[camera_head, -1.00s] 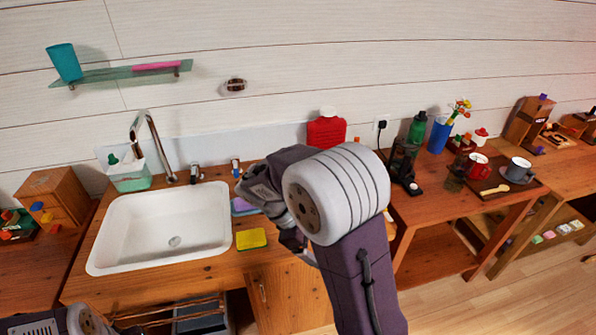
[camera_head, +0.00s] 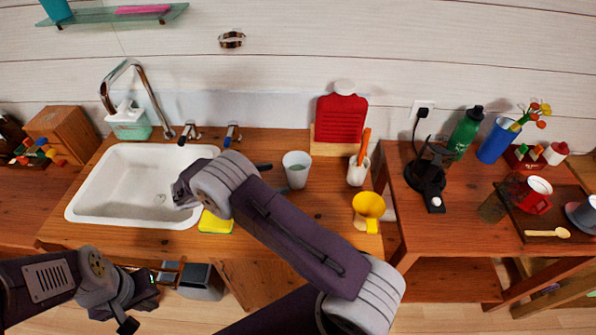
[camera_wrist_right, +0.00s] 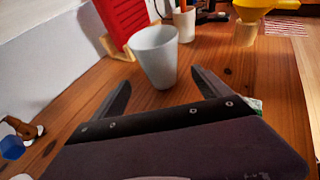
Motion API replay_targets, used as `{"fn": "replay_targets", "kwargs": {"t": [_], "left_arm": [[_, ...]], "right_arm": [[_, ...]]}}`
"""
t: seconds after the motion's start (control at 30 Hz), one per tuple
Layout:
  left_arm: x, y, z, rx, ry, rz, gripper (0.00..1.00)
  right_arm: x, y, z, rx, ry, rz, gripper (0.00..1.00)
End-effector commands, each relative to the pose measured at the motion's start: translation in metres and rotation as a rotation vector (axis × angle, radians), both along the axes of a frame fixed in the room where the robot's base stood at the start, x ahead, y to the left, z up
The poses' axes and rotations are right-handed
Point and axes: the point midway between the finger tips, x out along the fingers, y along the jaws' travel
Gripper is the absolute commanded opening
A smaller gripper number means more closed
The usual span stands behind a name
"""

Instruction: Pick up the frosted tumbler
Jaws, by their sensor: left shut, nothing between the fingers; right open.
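The frosted tumbler (camera_head: 296,170) stands upright on the wooden counter right of the sink. In the right wrist view the tumbler (camera_wrist_right: 155,54) is a pale, tapered cup just beyond the fingertips. My right gripper (camera_wrist_right: 160,80) is open and empty. Its two fingers point at the tumbler, low over the counter, and do not appear to touch it. In the head view my right arm hides most of this gripper, left of the tumbler. My left gripper (camera_head: 128,325) is shut and empty, low in front of the counter at bottom left.
A white sink (camera_head: 150,190) lies left, with a yellow sponge (camera_head: 215,222) at its front right. Behind the tumbler is a red ribbed object (camera_head: 341,118). To its right are a white cup with an orange-handled tool (camera_head: 359,170) and a yellow funnel (camera_head: 368,207).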

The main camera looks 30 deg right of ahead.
Motion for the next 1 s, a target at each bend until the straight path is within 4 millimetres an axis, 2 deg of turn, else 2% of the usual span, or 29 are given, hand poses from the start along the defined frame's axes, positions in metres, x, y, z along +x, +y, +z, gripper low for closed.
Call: {"fn": "replay_targets", "kwargs": {"t": [0.17, 0.33, 0.53, 0.77, 1.0], "left_arm": [[0.0, 0.0, 0.001, 0.0, 0.0, 0.0, 0.0], [0.0, 0.0, 0.005, 0.0, 0.0, 0.0, 0.0], [0.0, 0.0, 0.007, 0.0, 0.0, 0.0, 0.0], [0.0, 0.0, 0.013, 0.0, 0.0, 0.0, 0.0], [0.0, 0.0, 0.013, 0.0, 0.0, 0.0, 0.0]], "right_arm": [[0.0, -0.004, 0.0, 0.001, -0.001, 0.001, 0.88], [0.001, -0.029, -0.008, 0.001, -0.001, -0.001, 0.88], [0.001, -0.044, -0.014, 0.002, -0.002, -0.001, 0.88], [0.002, -0.08, -0.028, 0.001, -0.001, -0.001, 0.88], [0.003, -0.084, -0.031, 0.003, -0.003, 0.001, 0.88]]}}
